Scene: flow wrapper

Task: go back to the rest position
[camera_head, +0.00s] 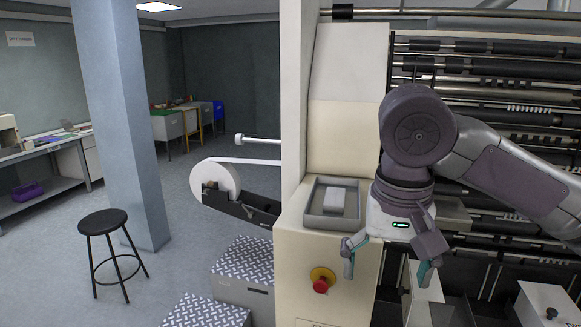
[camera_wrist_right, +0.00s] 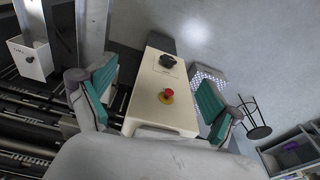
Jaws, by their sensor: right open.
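My right gripper (camera_head: 386,272) hangs fingers down in front of the flow wrapper, to the right of the red button. Its two teal-padded fingers are spread apart with nothing between them. In the right wrist view, the open fingers (camera_wrist_right: 155,92) frame a beige housing (camera_wrist_right: 143,112) from a distance. My left gripper does not show in either view.
A grey tray (camera_head: 312,219) with a white block (camera_head: 334,199) sits on the machine ledge, left of my right wrist. A red button (camera_head: 321,285) is on the front panel. Tread-plate boxes (camera_head: 240,283) and a black stool (camera_head: 103,222) stand left. Rollers (camera_head: 490,70) lie behind my arm.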

